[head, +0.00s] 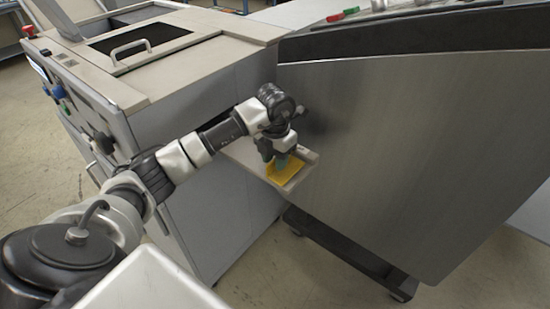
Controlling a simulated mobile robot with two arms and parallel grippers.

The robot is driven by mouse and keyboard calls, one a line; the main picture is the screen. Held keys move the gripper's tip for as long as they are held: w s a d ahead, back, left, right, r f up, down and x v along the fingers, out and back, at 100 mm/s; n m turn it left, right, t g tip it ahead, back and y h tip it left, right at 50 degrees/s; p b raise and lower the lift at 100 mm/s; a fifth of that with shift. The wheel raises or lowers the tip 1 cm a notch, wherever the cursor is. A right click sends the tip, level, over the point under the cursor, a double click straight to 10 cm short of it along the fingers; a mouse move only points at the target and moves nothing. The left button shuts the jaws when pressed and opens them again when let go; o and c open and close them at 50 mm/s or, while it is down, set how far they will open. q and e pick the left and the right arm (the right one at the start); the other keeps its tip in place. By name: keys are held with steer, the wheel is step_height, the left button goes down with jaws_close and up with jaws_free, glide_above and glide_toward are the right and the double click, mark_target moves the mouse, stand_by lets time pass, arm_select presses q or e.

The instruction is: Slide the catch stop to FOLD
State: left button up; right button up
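A yellow piece (283,173) lies on a small pale tray (303,176) that juts out between the grey machine and the large metal panel. A teal part (282,159) stands on or just above the yellow piece. I cannot tell which of these is the catch stop, and no FOLD mark is readable. My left gripper (278,153) points down right over the teal part, at or very near it. Its dark fingers partly hide that part, so I cannot tell whether they grip it. My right gripper is not in view.
The grey machine (215,95) with a handled lid (130,50) and side knobs stands at the left. The large brushed-metal panel (420,140) rises close on the right of my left gripper. A dark wheeled base (350,250) is below it. Open floor shows at the front.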

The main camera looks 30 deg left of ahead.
mark_target(247, 154)
arm_select(q)
steer(key=shift+f, duration=0.55)
jaws_close()
steer(key=a+b, duration=0.1)
steer(key=a, duration=0.2)
steer(key=a+b, duration=0.1)
steer(key=a, duration=0.2)
steer(key=w+a+b, duration=0.1)
steer(key=a, duration=0.3)
steer(key=shift+a+r, duration=0.1)
steer(key=shift+a, duration=0.05)
steer(key=shift+r, duration=0.1)
